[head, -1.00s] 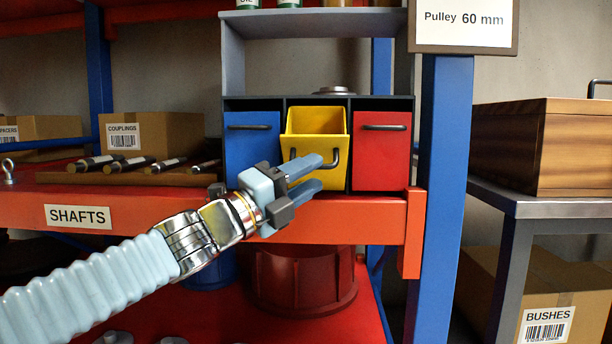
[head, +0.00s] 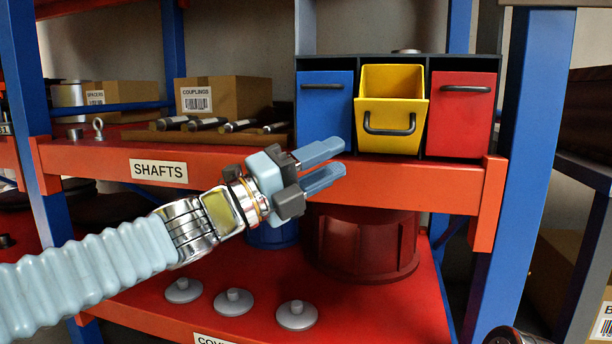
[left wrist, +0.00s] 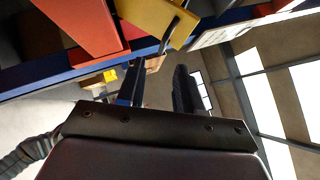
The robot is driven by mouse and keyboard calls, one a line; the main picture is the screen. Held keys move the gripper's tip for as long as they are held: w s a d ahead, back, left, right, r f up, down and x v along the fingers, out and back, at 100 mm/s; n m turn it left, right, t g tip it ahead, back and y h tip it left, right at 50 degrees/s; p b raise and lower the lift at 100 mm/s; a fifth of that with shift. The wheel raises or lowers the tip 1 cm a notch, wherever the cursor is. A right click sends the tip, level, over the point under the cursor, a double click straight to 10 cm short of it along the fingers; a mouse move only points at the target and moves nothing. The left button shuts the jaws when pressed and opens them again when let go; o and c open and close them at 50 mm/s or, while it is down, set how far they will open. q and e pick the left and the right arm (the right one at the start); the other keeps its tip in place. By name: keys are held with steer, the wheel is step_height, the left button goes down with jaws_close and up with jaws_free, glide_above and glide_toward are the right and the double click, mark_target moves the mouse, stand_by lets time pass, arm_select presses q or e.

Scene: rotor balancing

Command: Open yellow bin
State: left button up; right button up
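The yellow bin (head: 391,83) sits between the blue bin (head: 325,106) and the red bin (head: 460,117) in a dark rack. It is tilted forward out of the rack, with its open top showing. Its dark handle (head: 389,128) is on the front face. My left gripper (head: 343,157) is open and empty, left of and below that handle, apart from it. In the left wrist view the yellow bin (left wrist: 160,22) shows beyond the two spread fingers (left wrist: 158,85). My right gripper is not in view.
The orange shelf edge (head: 420,192) runs below the bins, with a blue post (head: 537,130) to the right. A dark red drum (head: 365,245) and grey flanged covers (head: 297,314) stand on the lower shelf. Shafts (head: 240,126) and a couplings box (head: 222,97) are left of the rack.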

arm_select(q)
steer(key=v, duration=0.4)
